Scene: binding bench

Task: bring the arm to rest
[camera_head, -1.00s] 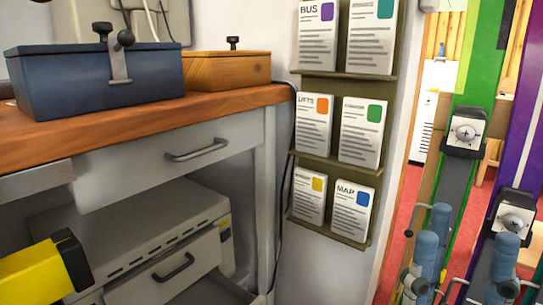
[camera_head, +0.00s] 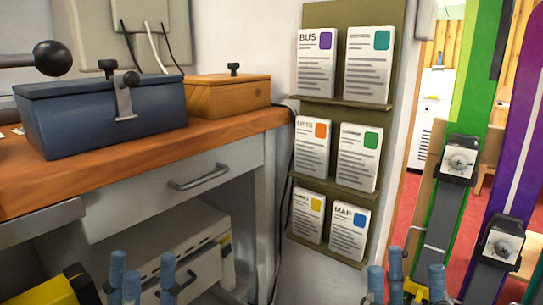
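My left gripper (camera_head: 142,264) shows at the bottom left edge, with only its blue-tipped fingers in view. Its fingers stand apart with nothing seen between them, in front of the lower drawers. My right gripper (camera_head: 406,272) shows at the bottom right of centre.
A wooden bench (camera_head: 60,182) carries a blue box (camera_head: 95,122) and an orange wooden box (camera_head: 225,95). A yellow and black object (camera_head: 50,290) is low left. A leaflet rack (camera_head: 325,110) hangs on the wall. Green (camera_head: 478,75) and purple (camera_head: 522,140) skis stand at right.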

